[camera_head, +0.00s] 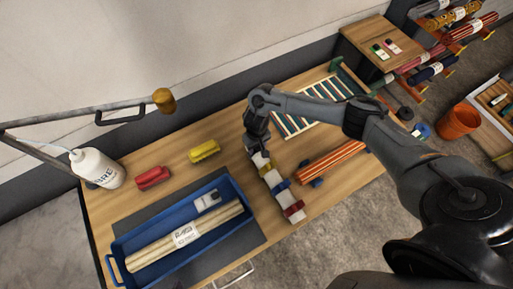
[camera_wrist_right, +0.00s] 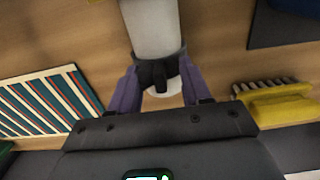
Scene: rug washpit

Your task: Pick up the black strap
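The black strap (camera_wrist_right: 160,73) wraps the near end of a pale roll (camera_wrist_right: 155,25) in the right wrist view, with a short dark tab at its middle. In the head view the pale roll (camera_head: 271,177) lies on the table with yellow, blue and red straps; my gripper hides the black strap there. My right gripper (camera_head: 257,146) points down at the roll's far end. In the right wrist view its two purple-grey fingers (camera_wrist_right: 160,82) stand apart, one on each side of the black strap. Whether they touch it is unclear. My left gripper is out of view.
A blue tray (camera_head: 119,244) with a cream roll stands at the left. A yellow brush (camera_head: 204,151), a red brush (camera_head: 153,178) and a white jug (camera_head: 97,168) are behind it.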

